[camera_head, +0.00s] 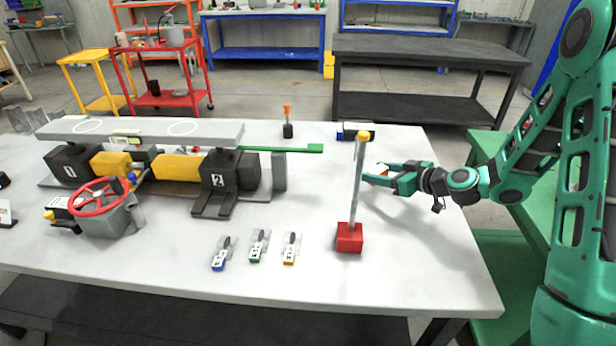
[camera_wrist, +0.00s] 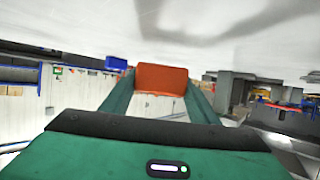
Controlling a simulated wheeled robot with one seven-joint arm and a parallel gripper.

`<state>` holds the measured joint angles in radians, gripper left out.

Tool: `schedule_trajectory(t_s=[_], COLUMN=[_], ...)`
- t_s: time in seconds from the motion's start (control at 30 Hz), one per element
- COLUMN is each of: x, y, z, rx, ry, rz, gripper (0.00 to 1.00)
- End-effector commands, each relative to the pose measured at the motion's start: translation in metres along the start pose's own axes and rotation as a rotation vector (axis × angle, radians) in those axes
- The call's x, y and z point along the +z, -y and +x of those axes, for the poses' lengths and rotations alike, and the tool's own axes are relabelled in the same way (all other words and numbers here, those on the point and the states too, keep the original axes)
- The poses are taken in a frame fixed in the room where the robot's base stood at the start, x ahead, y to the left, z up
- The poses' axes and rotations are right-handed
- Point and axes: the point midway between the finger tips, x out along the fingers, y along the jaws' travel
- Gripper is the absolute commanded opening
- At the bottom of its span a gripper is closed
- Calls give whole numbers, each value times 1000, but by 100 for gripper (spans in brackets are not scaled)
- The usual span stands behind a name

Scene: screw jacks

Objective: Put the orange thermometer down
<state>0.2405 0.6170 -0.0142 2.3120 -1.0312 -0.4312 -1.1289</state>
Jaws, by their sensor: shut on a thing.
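My gripper (camera_head: 376,173) is low over the right part of the white table, just right of and behind the post on the red base. It is shut on an orange thing, which I take to be the orange thermometer (camera_wrist: 162,78), held between the two fingertips in the wrist view. In the head view only a small orange-red bit of it (camera_head: 384,172) shows between the fingers. A shadow lies on the table below the arm, and the thing appears clear of the tabletop. The wrist picture looks upside down, with the tabletop along its top.
An upright post on a red base (camera_head: 349,238) stands close to my gripper. A small orange-topped black item (camera_head: 287,122) stands behind. Several small tagged items (camera_head: 259,246) lie in front. Screw jacks (camera_head: 222,182) under a grey beam fill the left. The front right tabletop is clear.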

Motion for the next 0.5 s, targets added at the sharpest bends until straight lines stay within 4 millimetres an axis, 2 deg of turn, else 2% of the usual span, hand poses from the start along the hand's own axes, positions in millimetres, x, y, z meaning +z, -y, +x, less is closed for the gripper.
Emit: schedule_trajectory(t_s=[0.1, 0.5], x=[-9, -34], y=[23, 92], z=[19, 80], rx=[-9, -14], ry=[-2, -3], rz=[-4, -8], gripper=[28, 28])
